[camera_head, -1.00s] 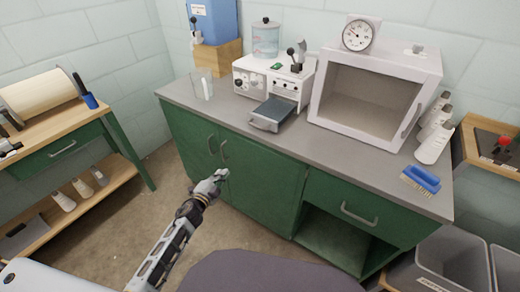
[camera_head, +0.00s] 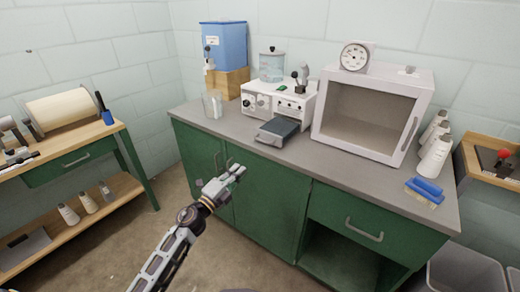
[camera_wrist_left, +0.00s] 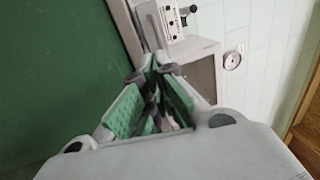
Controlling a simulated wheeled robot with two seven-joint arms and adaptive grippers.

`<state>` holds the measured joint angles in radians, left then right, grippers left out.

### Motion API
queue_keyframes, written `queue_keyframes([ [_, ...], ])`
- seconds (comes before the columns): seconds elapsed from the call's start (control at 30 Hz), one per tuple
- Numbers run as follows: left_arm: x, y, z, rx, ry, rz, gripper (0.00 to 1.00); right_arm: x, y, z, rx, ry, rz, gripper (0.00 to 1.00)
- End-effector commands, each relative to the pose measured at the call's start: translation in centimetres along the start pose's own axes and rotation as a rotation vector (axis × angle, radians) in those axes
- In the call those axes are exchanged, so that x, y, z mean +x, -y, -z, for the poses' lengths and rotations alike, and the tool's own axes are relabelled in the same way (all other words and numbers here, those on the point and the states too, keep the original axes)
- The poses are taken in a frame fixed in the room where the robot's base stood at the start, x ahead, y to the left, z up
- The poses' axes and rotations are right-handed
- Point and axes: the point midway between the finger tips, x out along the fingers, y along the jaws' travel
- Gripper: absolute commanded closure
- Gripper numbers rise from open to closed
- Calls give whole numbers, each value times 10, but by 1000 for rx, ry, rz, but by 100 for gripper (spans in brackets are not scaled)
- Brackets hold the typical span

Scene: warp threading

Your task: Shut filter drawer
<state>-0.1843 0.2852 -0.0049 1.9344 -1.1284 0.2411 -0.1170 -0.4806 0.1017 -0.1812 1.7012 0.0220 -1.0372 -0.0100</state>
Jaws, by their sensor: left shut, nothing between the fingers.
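The filter drawer (camera_head: 278,131) is a dark grey tray with a light front and handle. It stands pulled out from the front of the white machine (camera_head: 262,102) on the counter. My left gripper (camera_head: 238,169) is in front of the green cabinet doors, below and left of the drawer and apart from it. Its fingers (camera_wrist_left: 150,85) are together and empty. In the left wrist view, the machine's front with its knobs (camera_wrist_left: 178,28) shows beyond the fingertips, turned on its side. My right gripper is not in view.
On the grey counter (camera_head: 340,168), a glass beaker (camera_head: 213,104) stands left of the machine and a white open-fronted chamber (camera_head: 368,112) right of it. A blue brush (camera_head: 426,189) and white bottles (camera_head: 435,155) are farther right. Floor before the cabinet is free.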

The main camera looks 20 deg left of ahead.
Motion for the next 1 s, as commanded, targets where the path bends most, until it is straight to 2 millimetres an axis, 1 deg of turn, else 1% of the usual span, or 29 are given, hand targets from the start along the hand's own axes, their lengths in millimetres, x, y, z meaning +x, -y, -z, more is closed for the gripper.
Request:
queue_keyframes([
  [0.27, 8, 0, 0, -1, 0, 0, 100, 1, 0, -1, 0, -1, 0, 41],
  [0.57, 30, 0, 0, -1, 0, 1, 100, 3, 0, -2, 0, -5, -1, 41],
  [0.83, 51, 0, 0, -1, 0, 0, 100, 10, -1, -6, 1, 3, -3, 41],
  [1.0, 64, 0, 0, -1, 1, 0, 100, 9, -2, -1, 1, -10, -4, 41],
])
